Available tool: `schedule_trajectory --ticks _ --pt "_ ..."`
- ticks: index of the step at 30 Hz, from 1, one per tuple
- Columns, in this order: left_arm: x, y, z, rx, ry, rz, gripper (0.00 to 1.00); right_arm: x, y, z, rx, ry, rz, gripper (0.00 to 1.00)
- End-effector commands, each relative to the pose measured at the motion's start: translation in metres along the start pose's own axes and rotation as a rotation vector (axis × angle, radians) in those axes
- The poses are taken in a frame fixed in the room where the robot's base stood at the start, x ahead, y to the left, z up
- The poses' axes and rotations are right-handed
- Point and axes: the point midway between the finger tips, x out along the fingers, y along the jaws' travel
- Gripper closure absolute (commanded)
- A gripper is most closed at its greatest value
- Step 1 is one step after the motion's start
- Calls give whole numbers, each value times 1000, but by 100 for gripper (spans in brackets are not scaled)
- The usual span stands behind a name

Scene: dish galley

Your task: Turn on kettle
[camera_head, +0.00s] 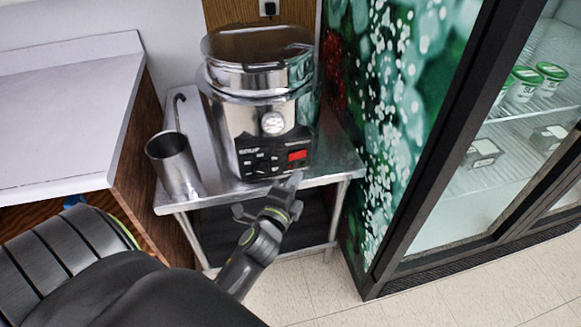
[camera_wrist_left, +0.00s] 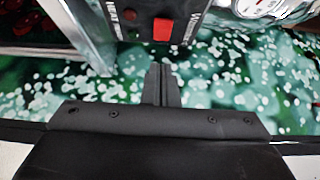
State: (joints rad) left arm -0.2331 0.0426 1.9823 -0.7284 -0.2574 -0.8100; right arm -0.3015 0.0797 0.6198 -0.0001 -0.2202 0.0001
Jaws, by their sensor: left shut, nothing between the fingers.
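The kettle (camera_head: 258,100) is a large shiny metal pot with a round dial on its front and a black control panel (camera_head: 272,155) at its base. A red switch (camera_head: 298,155) sits at the right of that panel; it also shows in the left wrist view (camera_wrist_left: 163,29). My left gripper (camera_head: 293,180) is shut and empty, just below and in front of the panel near the red switch. Its closed fingers (camera_wrist_left: 161,80) point toward the switch in the left wrist view, with a gap visible between. My right gripper is not in view.
The kettle stands on a small metal table (camera_head: 335,165). A tall metal cup with a ladle (camera_head: 176,168) stands left of it. A grey counter (camera_head: 65,110) is at left. A green patterned wall (camera_head: 375,110) and a glass-door fridge (camera_head: 480,150) stand at right.

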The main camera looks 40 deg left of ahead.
Motion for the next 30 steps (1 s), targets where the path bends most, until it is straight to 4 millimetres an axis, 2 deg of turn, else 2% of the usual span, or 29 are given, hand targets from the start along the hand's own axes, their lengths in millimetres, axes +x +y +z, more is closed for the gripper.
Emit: schedule_trajectory --ticks 2,10,25,30 --pt "16 -1 0 3 1 -3 100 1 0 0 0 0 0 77" --pt "34 0 23 4 1 -1 100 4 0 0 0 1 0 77" --pt "39 0 28 1 1 -1 100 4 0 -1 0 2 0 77" --pt "43 -3 33 6 49 0 100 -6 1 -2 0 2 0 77"
